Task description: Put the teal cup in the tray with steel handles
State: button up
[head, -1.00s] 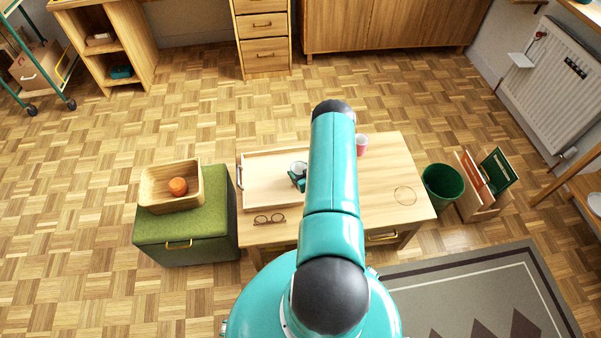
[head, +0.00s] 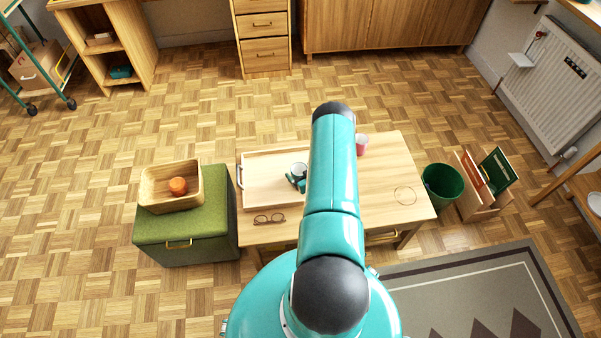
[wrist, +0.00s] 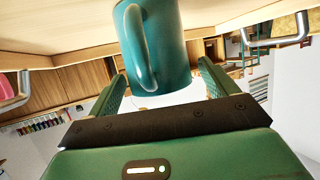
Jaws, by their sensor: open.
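The teal cup (wrist: 168,45) stands upright on the floor of the pale wooden tray (head: 256,198); the wrist view shows it upside down, with its handle facing the camera. In the head view my arm and gripper partly cover the cup, and its white inside (head: 299,168) shows. A steel handle (head: 239,178) is on the tray's left end and also shows in the wrist view (wrist: 284,41); the right end is hidden behind my arm. My gripper (wrist: 162,88) is open, its fingers apart near the cup's rim, one to each side. Contact cannot be told.
The tray lies on a wooden table (head: 385,165). A pink cup (head: 362,144) stands right of my arm, glasses (head: 269,219) lie in front of the tray, and a thin ring (head: 405,195) lies at right. A wooden box (head: 153,190) with an orange item sits on a green ottoman (head: 180,232).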

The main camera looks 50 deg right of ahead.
jog(key=v, duration=1.1)
jog(key=shift+s+a+r, duration=0.1)
jog(key=shift+s+r, duration=0.05)
jog(key=shift+s, duration=0.2)
jog(key=w+d+r+n+g, duration=0.2)
jog(key=w+r, duration=1.2)
jog(key=r, duration=0.3)
jog(key=w+a+r+g, duration=0.15)
jog(key=a+r, duration=0.25)
jog(key=r, duration=0.5)
jog(key=w+a+r+g, duration=0.1)
jog(key=w+a+r, duration=0.3)
jog(key=r, duration=0.5)
jog(key=s+a+r+y, duration=0.1)
jog(key=s+a+r, duration=0.2)
jog(key=a+r, duration=0.45)
jog(key=s+a+r, duration=0.3)
jog(key=a+r, duration=0.4)
jog(key=a, duration=0.1)
jog(key=s+a+r+g+y, duration=0.1)
jog(key=s+a+r, duration=0.2)
jog(key=s+a, duration=0.4)
jog(key=s+a+r+n+g+y, duration=0.1)
jog(key=s+a+r+g+y, duration=0.1)
jog(key=s+a, duration=0.6)
jog(key=shift+s+r+n, duration=0.3)
jog(key=shift+s+r, duration=0.3)
jog(key=shift+s, duration=0.6)
